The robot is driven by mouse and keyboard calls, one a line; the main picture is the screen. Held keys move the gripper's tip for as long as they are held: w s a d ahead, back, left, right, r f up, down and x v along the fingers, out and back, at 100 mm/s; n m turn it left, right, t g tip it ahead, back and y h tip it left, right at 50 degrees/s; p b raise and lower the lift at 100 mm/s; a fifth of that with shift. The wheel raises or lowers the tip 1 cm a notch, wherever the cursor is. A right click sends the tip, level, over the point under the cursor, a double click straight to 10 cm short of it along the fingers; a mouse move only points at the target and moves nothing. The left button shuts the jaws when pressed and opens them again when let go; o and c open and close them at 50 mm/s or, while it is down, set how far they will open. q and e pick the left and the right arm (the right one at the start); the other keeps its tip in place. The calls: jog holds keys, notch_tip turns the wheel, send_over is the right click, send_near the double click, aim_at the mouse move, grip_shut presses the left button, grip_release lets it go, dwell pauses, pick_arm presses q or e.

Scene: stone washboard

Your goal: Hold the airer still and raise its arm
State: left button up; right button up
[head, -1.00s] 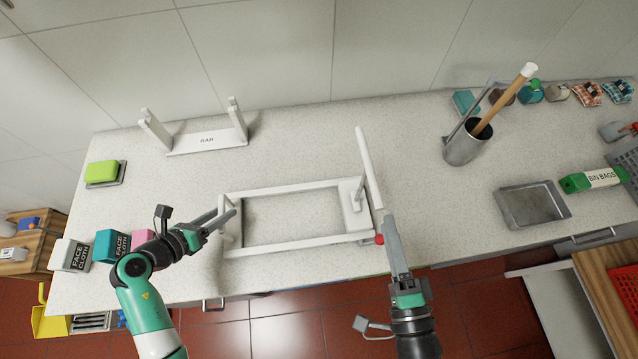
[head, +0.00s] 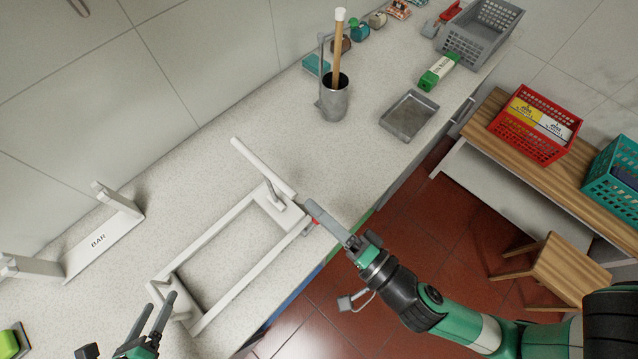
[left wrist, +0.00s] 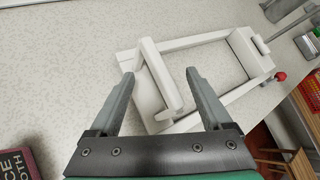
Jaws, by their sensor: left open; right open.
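The airer is a white rectangular frame (head: 205,237) lying on the counter. Its white arm (head: 262,166) slants at the far right end, low over the counter. A red knob (head: 315,222) sits at the front right corner, partly hidden by my right gripper. My right gripper (head: 316,211) is open, seen edge-on, with its tips beside that corner; I cannot tell whether they touch. My left gripper (head: 162,299) is open by the airer's near left end. In the left wrist view, the white end piece (left wrist: 160,75) shows between and beyond the fingers.
A white BAR stand (head: 105,245) is behind the airer to the left. A metal pot (head: 335,105) holding a wooden-handled tool and a grey tray (head: 409,115) stand further right. The counter between airer and pot is clear. A red basket (head: 533,123) sits on a wooden bench.

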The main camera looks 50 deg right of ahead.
pick_arm(q)
jog(key=v, duration=1)
jog(key=shift+s, duration=0.2)
